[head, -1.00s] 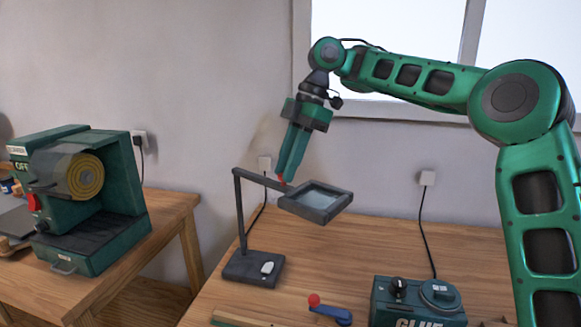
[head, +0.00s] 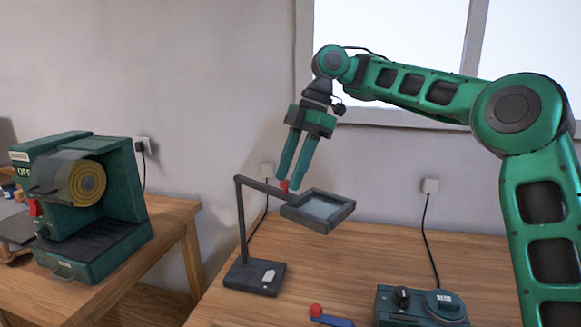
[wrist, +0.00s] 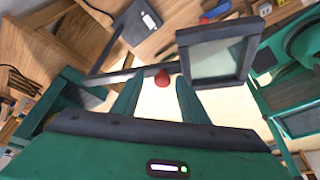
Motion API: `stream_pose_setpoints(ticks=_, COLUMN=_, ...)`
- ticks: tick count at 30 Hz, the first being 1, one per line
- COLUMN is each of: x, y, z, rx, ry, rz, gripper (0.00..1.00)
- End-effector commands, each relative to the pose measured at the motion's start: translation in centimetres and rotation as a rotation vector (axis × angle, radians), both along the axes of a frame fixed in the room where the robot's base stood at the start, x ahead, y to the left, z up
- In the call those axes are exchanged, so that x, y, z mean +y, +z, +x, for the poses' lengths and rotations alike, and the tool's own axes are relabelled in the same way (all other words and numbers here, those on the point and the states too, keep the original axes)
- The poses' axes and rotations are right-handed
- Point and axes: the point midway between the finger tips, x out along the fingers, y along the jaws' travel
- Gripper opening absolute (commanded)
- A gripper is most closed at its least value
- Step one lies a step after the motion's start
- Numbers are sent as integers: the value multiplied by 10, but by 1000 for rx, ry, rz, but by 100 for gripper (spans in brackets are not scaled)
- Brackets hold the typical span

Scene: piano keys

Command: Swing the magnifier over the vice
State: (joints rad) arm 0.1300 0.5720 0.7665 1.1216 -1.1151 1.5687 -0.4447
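The magnifier (head: 319,211) has a dark square frame with a pale lens, on a jointed arm that rises from a dark base (head: 254,277) on the bench. A small red knob (head: 284,185) sits on its arm beside the frame; the wrist view also shows the knob (wrist: 162,79) and the frame (wrist: 218,56). My gripper (head: 289,184) is above the magnifier's arm with its fingers apart, tips close to the knob. In the wrist view the knob lies between and just beyond the fingertips (wrist: 158,84); contact cannot be told. I cannot identify the vice.
A blue lever with a red ball (head: 316,310) lies at the bench's front edge of view. A green glue unit (head: 420,308) stands to its right. A green sander (head: 90,205) stands on the left table.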

Motion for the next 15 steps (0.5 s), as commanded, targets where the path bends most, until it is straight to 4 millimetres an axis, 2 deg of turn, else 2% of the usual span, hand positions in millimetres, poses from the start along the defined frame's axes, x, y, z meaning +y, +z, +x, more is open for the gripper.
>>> stream_pose_setpoints(ticks=8, x=-6, y=17, z=5, rx=-1, ry=1, rz=2, gripper=40)
stream_pose_setpoints(ticks=15, x=-19, y=54, z=14, rx=0, ry=-1, rz=5, gripper=40)
